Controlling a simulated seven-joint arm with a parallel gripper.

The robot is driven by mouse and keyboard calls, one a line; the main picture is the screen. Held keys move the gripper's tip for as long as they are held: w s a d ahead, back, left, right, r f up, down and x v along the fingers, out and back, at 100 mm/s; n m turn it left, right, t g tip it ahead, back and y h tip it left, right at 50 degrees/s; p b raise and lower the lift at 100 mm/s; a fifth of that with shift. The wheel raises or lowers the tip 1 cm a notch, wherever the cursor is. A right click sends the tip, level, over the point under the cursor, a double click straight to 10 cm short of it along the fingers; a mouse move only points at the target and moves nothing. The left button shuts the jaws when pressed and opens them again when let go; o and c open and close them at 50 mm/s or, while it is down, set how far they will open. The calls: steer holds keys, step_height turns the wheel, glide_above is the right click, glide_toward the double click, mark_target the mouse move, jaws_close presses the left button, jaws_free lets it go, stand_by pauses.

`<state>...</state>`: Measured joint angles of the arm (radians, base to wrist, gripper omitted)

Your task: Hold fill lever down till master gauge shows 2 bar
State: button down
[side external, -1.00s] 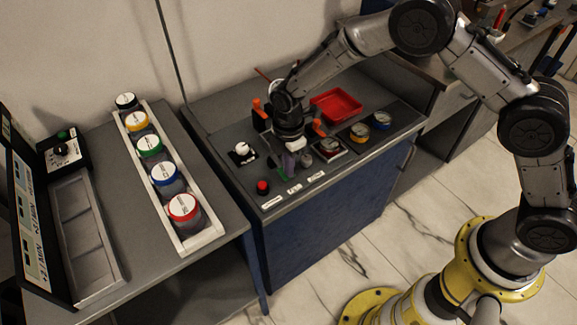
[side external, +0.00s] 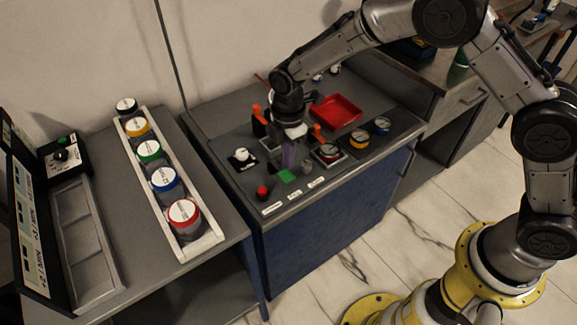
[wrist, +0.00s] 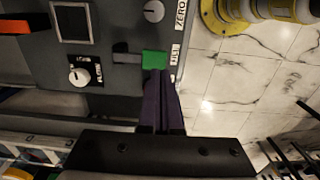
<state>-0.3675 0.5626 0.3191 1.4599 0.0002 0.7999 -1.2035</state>
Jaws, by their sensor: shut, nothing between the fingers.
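The green-tipped fill lever (side external: 287,176) is on the dark panel of the bench. In the wrist view its green end (wrist: 154,60) is beside a label that appears to read FILL. My gripper (side external: 290,163) is shut and empty, with its purple fingers over the panel just behind the green end. In the wrist view my fingertips (wrist: 158,76) meet the edge of the green end; I cannot tell whether they press on it. Which is the master is unclear, and no reading is legible.
A red button (side external: 263,189) and a white knob (side external: 241,155) are left of the lever. A red tray (side external: 337,110) lies behind the gauges. Orange-topped parts (side external: 257,112) stand close to my wrist.

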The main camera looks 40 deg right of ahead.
step_height(320, 180, up, 10)
stand_by(0.3)
step_height(320, 180, up, 12)
steer(key=m+t, duration=0.1)
steer(key=t, duration=0.1)
glide_above(289, 176)
steer(key=s+d, duration=0.2)
steer(key=d, duration=0.4)
steer(key=s+d+r+m+t, duration=0.2)
steer(key=s+d+r+m, duration=0.2)
steer(key=s+d+r, duration=0.3)
steer(key=s+d+m+t, duration=0.25)
steer(key=s+m, duration=0.25)
steer(key=s, duration=0.8)
steer(key=s+d+f+m, duration=0.1)
steer(key=s+f+m, duration=0.5)
steer(key=s+m, duration=0.1)
steer(key=shift+s+d+f+m+g, duration=0.15)
steer(key=shift+d+f+m+g, duration=0.25)
steer(key=shift+m+g, duration=0.1)
